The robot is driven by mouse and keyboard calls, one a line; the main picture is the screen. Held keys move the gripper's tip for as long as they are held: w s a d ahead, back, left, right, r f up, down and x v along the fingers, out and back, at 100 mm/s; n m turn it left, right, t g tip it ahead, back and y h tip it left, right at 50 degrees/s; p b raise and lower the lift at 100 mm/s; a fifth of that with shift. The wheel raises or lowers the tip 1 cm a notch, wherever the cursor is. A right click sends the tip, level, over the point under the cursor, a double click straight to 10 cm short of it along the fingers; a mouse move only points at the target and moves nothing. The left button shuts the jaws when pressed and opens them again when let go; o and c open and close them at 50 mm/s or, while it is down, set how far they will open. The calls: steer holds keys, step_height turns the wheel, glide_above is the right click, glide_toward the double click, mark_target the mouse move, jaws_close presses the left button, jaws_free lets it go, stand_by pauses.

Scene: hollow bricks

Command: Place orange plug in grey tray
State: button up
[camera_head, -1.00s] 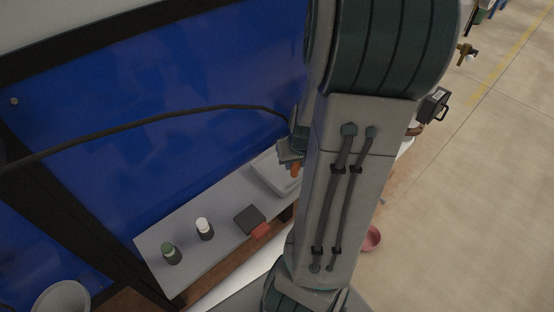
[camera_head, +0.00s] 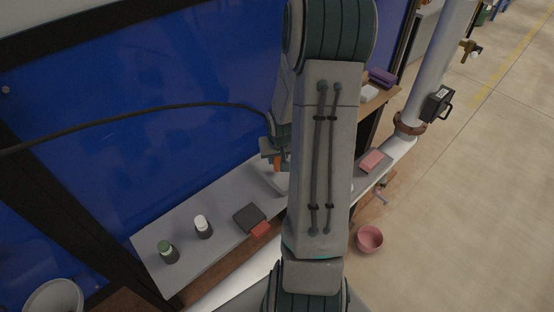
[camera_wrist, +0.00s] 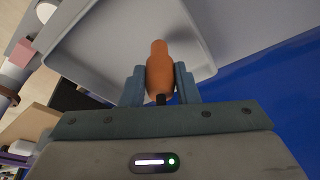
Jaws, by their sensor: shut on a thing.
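My gripper (camera_wrist: 160,88) is shut on the orange plug (camera_wrist: 159,62), with a finger on each side of it. In the wrist view the plug shows in front of the grey tray (camera_wrist: 100,55), near the tray's corner; I cannot tell whether it touches the tray. In the head view the plug (camera_head: 278,163) is a small orange patch below my gripper (camera_head: 274,155). The tray (camera_head: 275,183) sits on the grey shelf there, mostly hidden behind my arm.
A blue panel (camera_head: 130,140) rises behind. A pink bowl (camera_head: 370,239) and a pipe (camera_head: 432,75) are at right.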

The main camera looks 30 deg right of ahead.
steer(key=shift+f, duration=0.5)
steer(key=shift+f, duration=0.1)
steer(key=o, duration=1)
steer(key=shift+c, duration=0.2)
steer(key=shift+r, duration=0.45)
steer(key=p+v, duration=0.1)
steer(key=v, duration=1)
steer(key=s+a+r+n, duration=0.1)
steer(key=s+a+r, duration=0.3)
steer(key=a, duration=0.2)
steer(key=s+a+r+n, duration=0.2)
steer(key=s+a+r, duration=0.2)
steer(key=a, duration=0.3)
steer(key=s+a+r+n+y, duration=0.1)
steer(key=s+a+r, duration=0.3)
steer(key=a, duration=0.3)
steer(key=shift+s+r, duration=0.4)
steer(key=shift+s, duration=0.15)
